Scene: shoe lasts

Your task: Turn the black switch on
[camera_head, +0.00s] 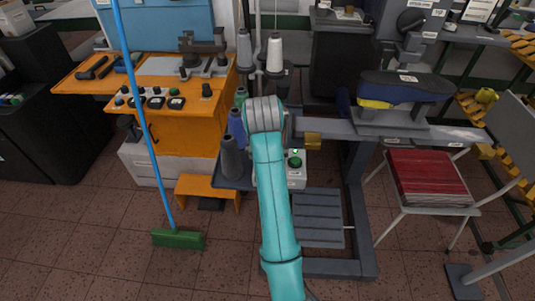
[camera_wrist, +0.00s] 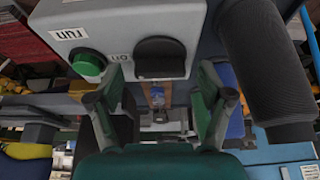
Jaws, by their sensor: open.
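The black switch (camera_wrist: 160,57) is a dark rounded knob on the face of a light grey control box (camera_wrist: 185,20). In the wrist view it lies between and just beyond the two fingertips of my gripper (camera_wrist: 162,82). The fingers are open, one on each side, with nothing held; I cannot tell whether they touch the switch. A small label (camera_wrist: 119,57) sits beside the switch. A green button (camera_wrist: 88,65) is left of it, near a "run" label (camera_wrist: 68,34). In the head view the green button (camera_head: 295,161) shows, while my arm hides the switch and my gripper.
A dark thread cone (camera_wrist: 264,65) stands close to the right of the box in the wrist view. Several thread cones (camera_head: 231,157) stand left of my arm in the head view. A chair with a red stack (camera_head: 430,177) is at the right. A green broom (camera_head: 178,239) stands left.

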